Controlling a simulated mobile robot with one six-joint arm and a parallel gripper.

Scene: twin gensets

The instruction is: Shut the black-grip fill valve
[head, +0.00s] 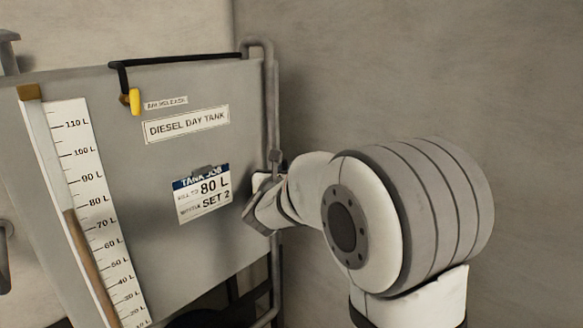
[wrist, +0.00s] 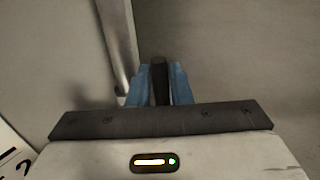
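The black grip (wrist: 160,84) of the fill valve stands between my gripper's two blue fingers in the wrist view. My gripper (wrist: 160,88) looks shut on it, with no clear gap on either side. In the head view my gripper (head: 258,205) is at the right edge of the grey diesel day tank (head: 215,120), by the upright pipe (head: 271,105). The valve body and the grip are hidden there behind my gripper and wrist.
The tank's sight gauge (head: 90,165) shows a brown column reaching between 70 and 80 L. A card (head: 203,194) on the tank reads 80 L, SET 2. A yellow-handled air release (head: 135,102) is at the tank's top. A bare wall stands behind and to the right.

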